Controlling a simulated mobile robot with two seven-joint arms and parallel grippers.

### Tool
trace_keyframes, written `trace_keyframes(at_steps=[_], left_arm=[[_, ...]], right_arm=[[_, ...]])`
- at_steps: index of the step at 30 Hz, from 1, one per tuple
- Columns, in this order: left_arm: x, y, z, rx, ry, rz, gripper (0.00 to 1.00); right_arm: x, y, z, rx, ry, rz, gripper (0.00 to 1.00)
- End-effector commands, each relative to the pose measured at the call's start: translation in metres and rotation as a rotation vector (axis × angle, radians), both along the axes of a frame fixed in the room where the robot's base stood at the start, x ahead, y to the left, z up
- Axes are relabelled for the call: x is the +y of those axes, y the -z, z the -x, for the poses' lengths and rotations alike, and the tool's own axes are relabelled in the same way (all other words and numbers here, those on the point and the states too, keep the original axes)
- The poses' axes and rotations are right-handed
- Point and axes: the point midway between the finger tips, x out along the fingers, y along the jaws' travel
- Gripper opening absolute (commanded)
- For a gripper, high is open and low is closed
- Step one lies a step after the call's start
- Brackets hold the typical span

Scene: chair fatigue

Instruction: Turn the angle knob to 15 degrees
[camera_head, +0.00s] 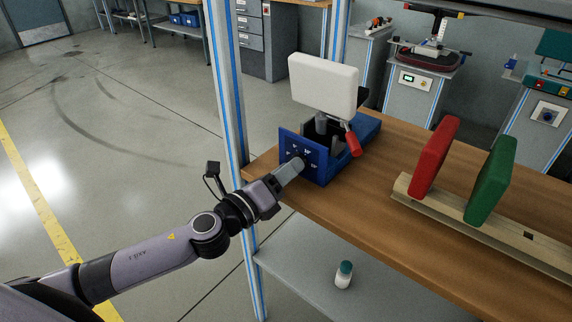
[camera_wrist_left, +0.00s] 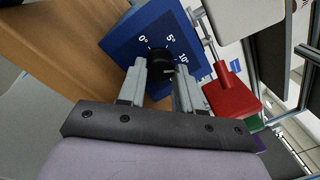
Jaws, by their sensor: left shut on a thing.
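A blue fixture (camera_head: 366,131) stands on the wooden table and bears a white pad (camera_head: 324,85) and a red-handled lever (camera_head: 353,143). Its front panel (camera_wrist_left: 118,45) has white angle marks; 0°, 5° and 10° are readable in the left wrist view. The black angle knob (camera_wrist_left: 161,58) sits on this panel, between the fingers of my left gripper (camera_wrist_left: 160,70), which is shut on it. In the head view my left gripper (camera_head: 298,164) reaches the panel and hides the knob. The knob's pointer cannot be made out. My right gripper is not in view.
The red handle (camera_wrist_left: 230,93) is close beside the right finger in the left wrist view. A red pad (camera_head: 435,158) and a green pad (camera_head: 491,180) stand in a wooden rack to the right. A bottle (camera_head: 343,274) is on the lower shelf (camera_head: 300,277).

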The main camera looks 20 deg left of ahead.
Motion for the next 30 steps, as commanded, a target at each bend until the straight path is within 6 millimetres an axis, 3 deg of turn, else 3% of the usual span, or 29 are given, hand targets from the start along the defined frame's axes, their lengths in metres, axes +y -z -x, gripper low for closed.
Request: trace_keyframes(at_steps=[18,30], left_arm=[[0.001,-0.004,0.0,-0.198,0.002,-0.549,0.04],[0.001,-0.003,0.0,-0.301,0.002,-0.833,0.04]], right_arm=[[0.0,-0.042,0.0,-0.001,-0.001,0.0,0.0],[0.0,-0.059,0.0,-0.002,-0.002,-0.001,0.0]])
